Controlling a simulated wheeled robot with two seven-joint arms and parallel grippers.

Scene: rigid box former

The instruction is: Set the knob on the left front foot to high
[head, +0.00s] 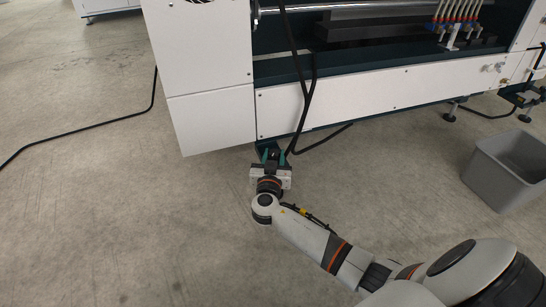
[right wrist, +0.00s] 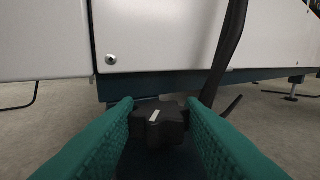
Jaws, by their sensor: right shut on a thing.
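The black knob (right wrist: 165,123) with a short pale mark on top sits low in front of the machine's lower edge in the right wrist view. My right gripper (right wrist: 160,125) has its green fingers on both sides of the knob and is shut on it. In the head view my right gripper (head: 269,155) is at the lower front corner of the white machine (head: 210,115). The foot under the knob is hidden by the gripper. My left gripper is not in view.
A black cable (head: 305,100) hangs down the machine front just right of the gripper. Another cable (head: 100,122) lies on the floor at left. A grey bin (head: 505,170) stands at right. The floor left of my arm is clear.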

